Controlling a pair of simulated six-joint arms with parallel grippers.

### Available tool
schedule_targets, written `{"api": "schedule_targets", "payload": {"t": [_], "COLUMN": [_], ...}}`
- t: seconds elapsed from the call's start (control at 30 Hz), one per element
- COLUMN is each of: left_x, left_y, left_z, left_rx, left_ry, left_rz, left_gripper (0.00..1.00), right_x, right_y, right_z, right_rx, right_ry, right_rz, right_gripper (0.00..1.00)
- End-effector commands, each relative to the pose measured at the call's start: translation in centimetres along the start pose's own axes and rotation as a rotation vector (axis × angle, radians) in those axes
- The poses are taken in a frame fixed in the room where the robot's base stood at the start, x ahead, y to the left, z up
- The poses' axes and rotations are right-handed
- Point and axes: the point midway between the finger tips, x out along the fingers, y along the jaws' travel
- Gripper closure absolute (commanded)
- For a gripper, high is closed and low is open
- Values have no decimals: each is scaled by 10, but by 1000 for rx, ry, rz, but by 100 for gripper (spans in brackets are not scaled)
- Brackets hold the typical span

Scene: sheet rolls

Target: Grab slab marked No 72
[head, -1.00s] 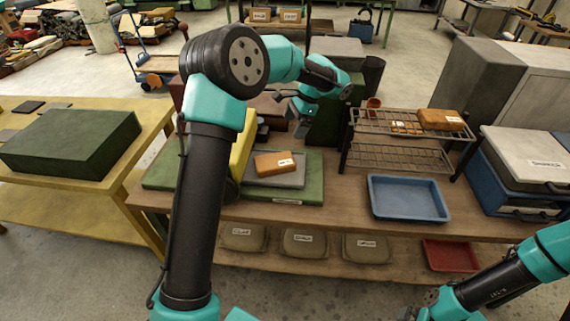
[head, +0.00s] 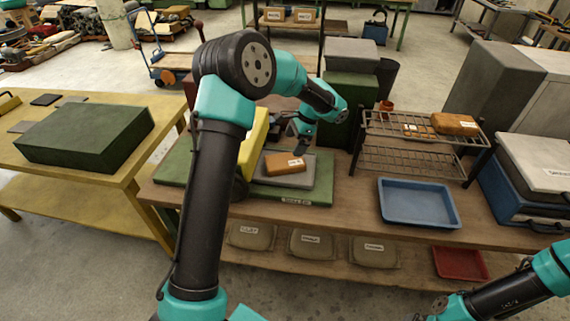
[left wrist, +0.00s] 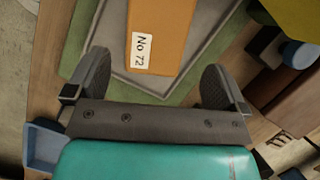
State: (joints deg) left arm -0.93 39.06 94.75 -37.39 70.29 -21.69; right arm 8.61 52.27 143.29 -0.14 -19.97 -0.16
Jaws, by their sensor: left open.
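An orange-brown slab (head: 284,162) with a white label lies on a grey tray (head: 266,181). In the left wrist view the slab (left wrist: 165,22) carries a label reading "No 72". My left gripper (head: 301,144) is open and empty, close above the slab at its far side. In the left wrist view its two fingers (left wrist: 155,82) stand apart on either side of the slab's labelled end, with gaps on both sides. The gripper does not visibly touch the slab. Of my right arm only links show at the lower right; its gripper is not visible.
The grey tray rests on a green board (head: 320,190). Just left of the slab stands a yellow block (head: 256,140). A wire rack (head: 410,160) holds another labelled brown slab (head: 455,123) to the right. A blue tray (head: 455,218) sits in front of the rack.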

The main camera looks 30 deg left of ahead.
Motion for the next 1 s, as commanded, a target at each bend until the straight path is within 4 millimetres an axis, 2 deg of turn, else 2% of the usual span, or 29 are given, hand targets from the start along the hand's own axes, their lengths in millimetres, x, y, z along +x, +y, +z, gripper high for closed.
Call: {"api": "schedule_targets", "payload": {"t": [0.1, 0.2, 0.7, 1.0], "left_x": [22, 34, 44, 81], "left_y": [1, 0, 1, 2], "left_z": [0, 0, 0, 0], "left_rx": [0, 1, 0, 0], "left_ry": [-2, -1, -1, -2], "left_rz": [3, 1, 1, 3], "left_gripper": [0, 0, 0, 0], "right_x": [0, 0, 0, 0], "right_y": [0, 0, 0, 0], "right_z": [0, 0, 0, 0], "right_rx": [0, 0, 0, 0], "right_ry": [0, 0, 0, 0], "right_rz": [0, 0, 0, 0], "right_gripper": [0, 0, 0, 0]}}
